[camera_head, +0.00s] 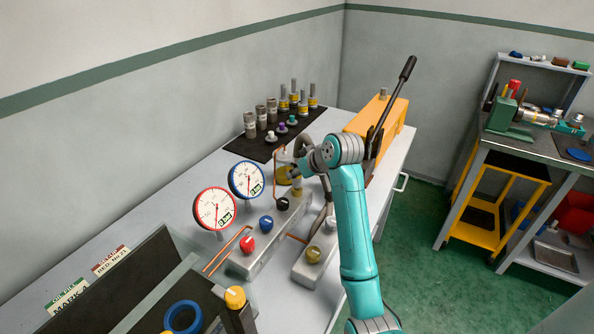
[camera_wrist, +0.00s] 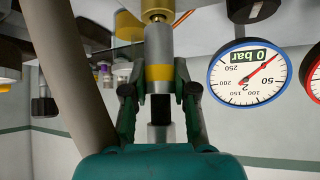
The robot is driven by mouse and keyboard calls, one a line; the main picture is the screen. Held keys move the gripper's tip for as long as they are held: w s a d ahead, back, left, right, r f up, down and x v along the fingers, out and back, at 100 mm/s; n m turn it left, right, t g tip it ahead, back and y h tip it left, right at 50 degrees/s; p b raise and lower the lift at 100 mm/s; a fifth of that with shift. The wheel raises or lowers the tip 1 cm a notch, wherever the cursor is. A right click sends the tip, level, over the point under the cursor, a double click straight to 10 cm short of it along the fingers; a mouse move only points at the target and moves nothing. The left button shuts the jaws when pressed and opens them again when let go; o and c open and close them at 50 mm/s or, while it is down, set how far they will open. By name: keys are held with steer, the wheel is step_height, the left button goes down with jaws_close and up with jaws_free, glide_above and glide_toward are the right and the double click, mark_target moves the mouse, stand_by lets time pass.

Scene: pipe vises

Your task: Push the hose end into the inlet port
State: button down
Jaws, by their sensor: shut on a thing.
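In the wrist view my gripper (camera_wrist: 160,97) is shut on the hose end (camera_wrist: 159,60), a grey cylindrical fitting with a yellow band. The hose end's tip points at a brass port (camera_wrist: 157,9) at the top edge, likely the inlet port. The two look lined up and very close; I cannot tell whether they touch or the tip is inside. In the head view my gripper (camera_head: 300,168) is over the grey manifold block (camera_head: 262,252), largely hidden by my arm. The port and the hose end's tip are hard to make out there.
A thick grey hose (camera_wrist: 72,65) runs close along the left of my gripper. A blue-rimmed gauge (camera_head: 246,180) and a red-rimmed gauge (camera_head: 215,209) stand left of the block. An orange pump (camera_head: 376,115) with a long lever is behind. Several fittings stand on a black mat (camera_head: 258,148).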

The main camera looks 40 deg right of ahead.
steer(key=shift+f, duration=0.4)
steer(key=c, duration=0.8)
jaws_free()
steer(key=shift+c, duration=0.2)
steer(key=v, duration=1.2)
